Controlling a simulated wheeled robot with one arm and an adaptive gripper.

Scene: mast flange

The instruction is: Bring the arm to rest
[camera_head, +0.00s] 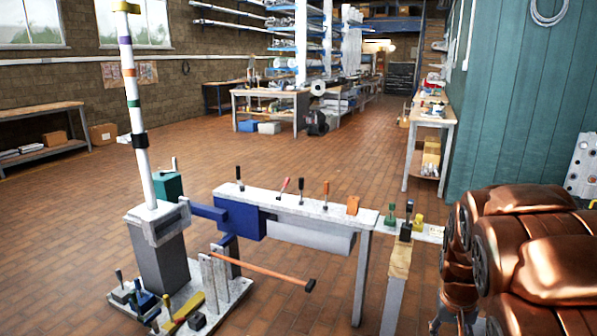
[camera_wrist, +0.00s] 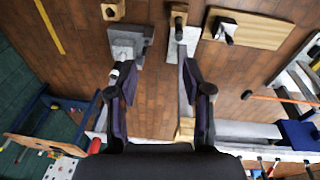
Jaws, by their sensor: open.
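My copper-coloured arm (camera_head: 535,245) is folded at the right edge of the head view, in front of the green wall. My gripper (camera_wrist: 158,72) shows in the wrist view with its two dark fingers spread apart. No object sits between the fingers; floor and parts of the stands below show past them. In the head view, I cannot make out the fingertips. A white mast (camera_head: 141,120) with coloured bands stands on a grey pedestal (camera_head: 160,260) at the left, away from my arm.
A narrow bench (camera_head: 290,207) with upright tools runs from the pedestal toward my arm. An orange-handled hammer (camera_head: 265,268) sticks out below it. A wooden-topped stand (camera_head: 399,262) is close to my arm. A side table (camera_head: 432,112) stands by the green wall (camera_head: 535,90). Brick floor behind is open.

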